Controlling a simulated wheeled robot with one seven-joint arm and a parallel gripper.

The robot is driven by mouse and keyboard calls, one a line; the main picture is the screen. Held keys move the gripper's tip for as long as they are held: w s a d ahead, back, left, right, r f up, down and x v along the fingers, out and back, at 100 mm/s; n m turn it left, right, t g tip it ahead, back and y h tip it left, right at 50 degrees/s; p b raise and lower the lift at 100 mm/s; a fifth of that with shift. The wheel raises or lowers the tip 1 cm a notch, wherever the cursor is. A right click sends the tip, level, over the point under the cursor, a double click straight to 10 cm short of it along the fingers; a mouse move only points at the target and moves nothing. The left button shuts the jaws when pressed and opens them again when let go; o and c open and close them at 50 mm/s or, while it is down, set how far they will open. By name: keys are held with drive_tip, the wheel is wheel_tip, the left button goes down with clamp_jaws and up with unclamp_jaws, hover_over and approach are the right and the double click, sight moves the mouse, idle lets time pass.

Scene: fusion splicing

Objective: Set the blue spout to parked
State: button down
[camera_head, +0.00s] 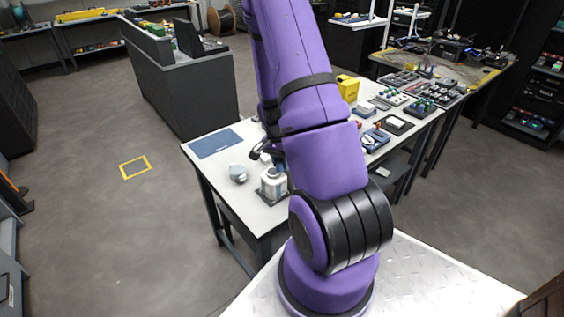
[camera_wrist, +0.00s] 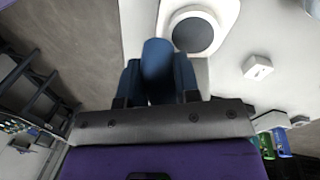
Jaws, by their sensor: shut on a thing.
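The blue spout (camera_wrist: 157,62) shows in the wrist view as a rounded blue piece between the two fingers of my gripper (camera_wrist: 158,82). My gripper is shut on it. A white body with a dark round top (camera_wrist: 193,33) is just beyond the fingers, and the spout lies close beside it. Whether the spout joins this body is hidden by the fingers. In the head view, a white container (camera_head: 273,183) stands on a dark pad on the bench, beside my arm. My arm hides most of the gripper and the spout there.
In the head view, a rounded grey item (camera_head: 238,173) stands left of the white container. A blue mat (camera_head: 215,143) lies at the bench's far left corner. Several trays and tools crowd the bench to the right, with a yellow box (camera_head: 347,88). A small white block (camera_wrist: 257,67) shows in the wrist view.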

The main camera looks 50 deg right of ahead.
drive_tip(key=c, duration=0.8)
unclamp_jaws()
drive_tip(key=r, duration=0.3)
drive_tip(key=w+r, duration=0.1)
drive_tip(key=r, duration=0.3)
drive_tip(key=w+r, duration=0.1)
drive_tip(key=r, duration=0.2)
drive_tip(key=shift+a+r, duration=0.15)
drive_tip(key=shift+r, duration=0.15)
drive_tip(key=shift+w, duration=0.1)
drive_tip(key=c, duration=0.4)
drive_tip(key=shift+w+a+r+n+g, duration=0.2)
drive_tip(key=shift+w+a+n+g, duration=0.4)
drive_tip(key=shift+w+a+n, duration=0.35)
clamp_jaws()
drive_tip(key=w+a+r+n+g+h, duration=0.3)
drive_tip(key=w+a+n+h, duration=0.1)
drive_tip(key=w, duration=0.1)
drive_tip(key=shift+m, duration=0.25)
drive_tip(key=x, duration=1.3)
drive_tip(key=shift+s+d+f, duration=0.15)
drive_tip(key=shift+d+f, duration=0.15)
drive_tip(key=shift+d, duration=0.05)
